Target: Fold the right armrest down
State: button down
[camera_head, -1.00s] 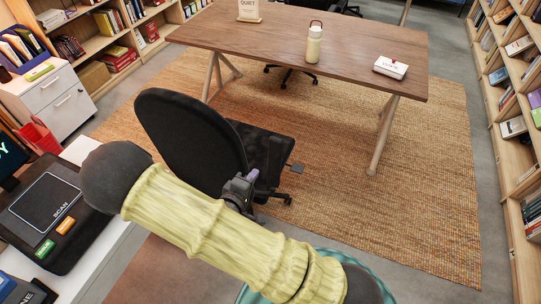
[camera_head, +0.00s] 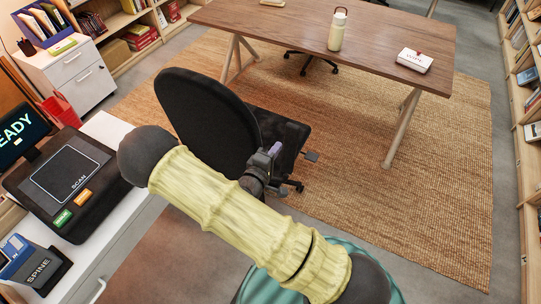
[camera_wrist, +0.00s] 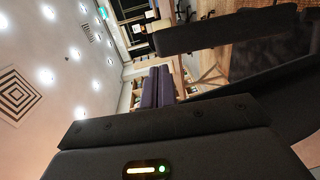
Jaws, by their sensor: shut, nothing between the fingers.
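The black office chair (camera_head: 205,115) stands in the middle of the head view, with its tall back to the left and its seat (camera_head: 290,128) to the right. My gripper (camera_head: 275,150) is shut and empty, in front of the chair's near side in that view; I cannot tell whether it touches the chair. In the wrist view its purple fingers (camera_wrist: 159,86) lie together. A long dark pad (camera_wrist: 225,32), which looks like the armrest, is beyond and to the right of the fingers there, with a gap visible. My arm hides part of the chair's near side, and no armrest is clear in the head view.
A wooden table (camera_head: 390,35) with a bottle (camera_head: 337,30) and a white box (camera_head: 411,61) stands behind the chair on a woven rug (camera_head: 420,180). A counter with a scanner (camera_head: 65,180) is at left. Shelves (camera_head: 528,150) line the right. Open rug lies right of the chair.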

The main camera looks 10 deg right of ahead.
aim_at(291, 129)
jog(key=p+x, duration=0.1)
jog(key=x, duration=0.7)
jog(key=shift+p, duration=0.3)
